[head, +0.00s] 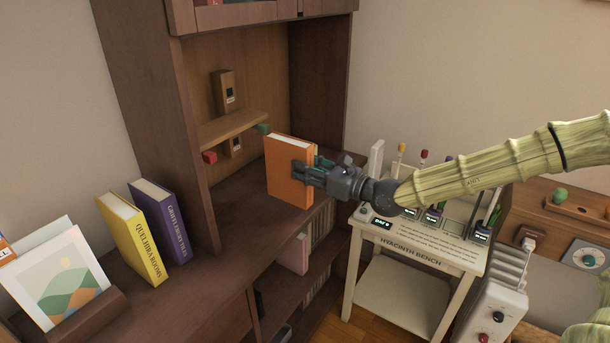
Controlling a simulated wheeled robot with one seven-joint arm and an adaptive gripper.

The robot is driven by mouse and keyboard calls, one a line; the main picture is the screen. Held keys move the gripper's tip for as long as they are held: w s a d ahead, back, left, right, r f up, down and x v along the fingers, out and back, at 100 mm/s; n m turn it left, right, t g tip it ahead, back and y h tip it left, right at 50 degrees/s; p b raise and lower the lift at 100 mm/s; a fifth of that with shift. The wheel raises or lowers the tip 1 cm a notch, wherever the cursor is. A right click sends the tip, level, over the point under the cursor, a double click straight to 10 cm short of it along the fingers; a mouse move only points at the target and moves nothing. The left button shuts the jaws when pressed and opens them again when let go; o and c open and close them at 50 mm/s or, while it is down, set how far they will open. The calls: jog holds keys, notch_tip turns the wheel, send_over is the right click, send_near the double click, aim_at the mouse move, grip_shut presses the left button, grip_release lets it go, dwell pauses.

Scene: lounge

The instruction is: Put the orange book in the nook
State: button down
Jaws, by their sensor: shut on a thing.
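The orange book (289,168) is upright in the head view, in front of the opening of the dark wooden cabinet. My gripper (306,173) reaches in from the right and is shut on the orange book at its right side. The nook (240,187) is the open recess in the cabinet, with a lighter wooden back and a small shelf inside. The book is at the recess's front right, over its floor. I cannot tell whether the book's bottom touches that surface.
A yellow book (138,240) and a purple book (163,222) stand left of the recess. A framed picture (62,285) leans at the far left. The small shelf (231,129) juts inside the recess. A white bench (415,246) with devices stands right.

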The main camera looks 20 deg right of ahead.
jog(key=shift+w+d+f, duration=0.1)
jog(key=shift+w+f, duration=0.65)
jog(key=shift+f, duration=0.2)
jog(key=shift+w+d+f, duration=0.1)
jog(key=shift+w+f, duration=0.65)
jog(key=shift+f, duration=0.3)
jog(key=c, duration=1.1)
grip_release()
jog(key=shift+o, duration=0.2)
